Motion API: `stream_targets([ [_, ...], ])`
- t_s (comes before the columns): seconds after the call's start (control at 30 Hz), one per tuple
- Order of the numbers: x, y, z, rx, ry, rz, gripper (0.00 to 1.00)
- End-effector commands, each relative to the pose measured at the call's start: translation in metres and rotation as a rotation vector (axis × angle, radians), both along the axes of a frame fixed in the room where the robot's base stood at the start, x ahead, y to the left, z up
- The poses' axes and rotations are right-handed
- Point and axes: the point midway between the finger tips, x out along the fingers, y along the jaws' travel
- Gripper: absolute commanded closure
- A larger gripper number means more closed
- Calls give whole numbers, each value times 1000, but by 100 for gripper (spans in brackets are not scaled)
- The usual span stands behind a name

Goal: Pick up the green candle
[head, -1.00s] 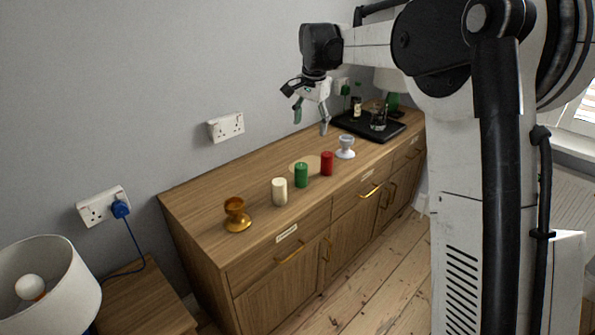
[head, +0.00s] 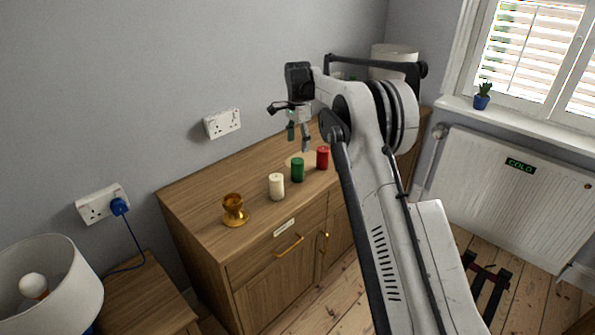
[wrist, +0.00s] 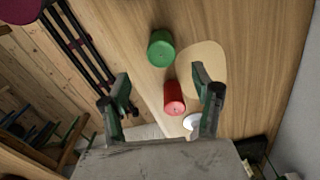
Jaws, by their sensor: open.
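The green candle (head: 297,170) stands upright on the wooden sideboard, between a cream candle (head: 276,186) and a red candle (head: 322,158). My gripper (head: 298,142) is open and empty, above and behind the green candle in the head view. In the wrist view the green candle (wrist: 161,49) lies beyond the fingertips, near the top middle. The red candle (wrist: 174,98) shows between the two open fingers (wrist: 163,92) in that view, below them and not held. The cream candle is not seen in the wrist view.
A pale round board (wrist: 207,70) lies beside the green candle. A white object (wrist: 193,121) is near the red candle. The wall (head: 150,90) rises behind the sideboard.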

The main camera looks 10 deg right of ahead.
Motion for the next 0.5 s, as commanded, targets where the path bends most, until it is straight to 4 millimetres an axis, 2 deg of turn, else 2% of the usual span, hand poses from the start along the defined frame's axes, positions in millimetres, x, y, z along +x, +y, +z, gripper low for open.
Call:
stream_targets([
  [0.1,0,0,-24,0,0,1,39],
  [0.23,0,0,-45,0,0,1,39],
  [0.5,0,0,-65,0,-1,1,39],
])
